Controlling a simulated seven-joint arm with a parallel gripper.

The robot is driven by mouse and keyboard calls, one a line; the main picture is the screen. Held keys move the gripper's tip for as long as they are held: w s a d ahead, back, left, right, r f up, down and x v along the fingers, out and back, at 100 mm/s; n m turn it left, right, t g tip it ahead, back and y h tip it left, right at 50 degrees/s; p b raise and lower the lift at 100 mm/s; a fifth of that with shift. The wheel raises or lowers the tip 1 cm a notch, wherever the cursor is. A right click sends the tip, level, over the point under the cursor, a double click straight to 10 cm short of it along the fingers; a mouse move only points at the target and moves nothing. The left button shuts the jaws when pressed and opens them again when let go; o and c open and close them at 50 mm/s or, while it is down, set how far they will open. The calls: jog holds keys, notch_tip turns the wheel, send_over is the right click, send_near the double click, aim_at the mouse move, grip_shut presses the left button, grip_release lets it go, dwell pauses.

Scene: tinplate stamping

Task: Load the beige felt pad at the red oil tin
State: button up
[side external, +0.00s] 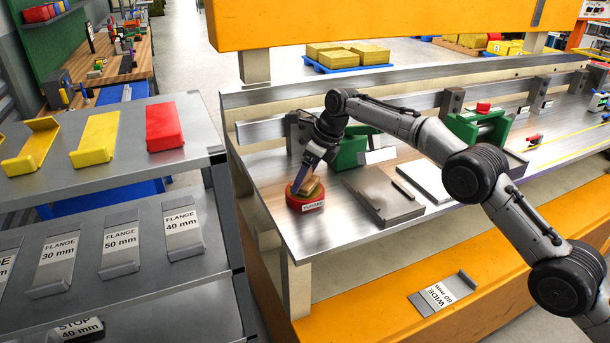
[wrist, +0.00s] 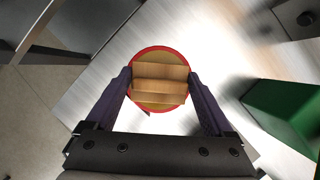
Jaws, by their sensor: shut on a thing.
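The red oil tin (side external: 306,204) is round and low, with a white label on its front. It stands near the left end of the metal bench. In the wrist view its red rim (wrist: 160,48) circles a yellow-brown inside. The beige felt pad (wrist: 160,86) is a small stepped block, between my fingers and over the tin's opening. It also shows at the tin's top in the side view (side external: 311,187). My gripper (wrist: 160,76) points down and is shut on the pad's sides. Whether the pad touches the inside of the tin I cannot tell.
A green block (side external: 350,152) and a flat grey metal plate (side external: 385,195) stand right of the tin. A green vise-like fixture (side external: 478,127) is farther right. A shelf (side external: 180,158) with yellow and red pieces is at left. Bare bench lies in front of the tin.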

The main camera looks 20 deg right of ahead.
jog(key=shift+f, duration=0.6)
dwell(1.1)
jog(key=shift+s+d, duration=0.1)
jog(key=shift+s, duration=0.05)
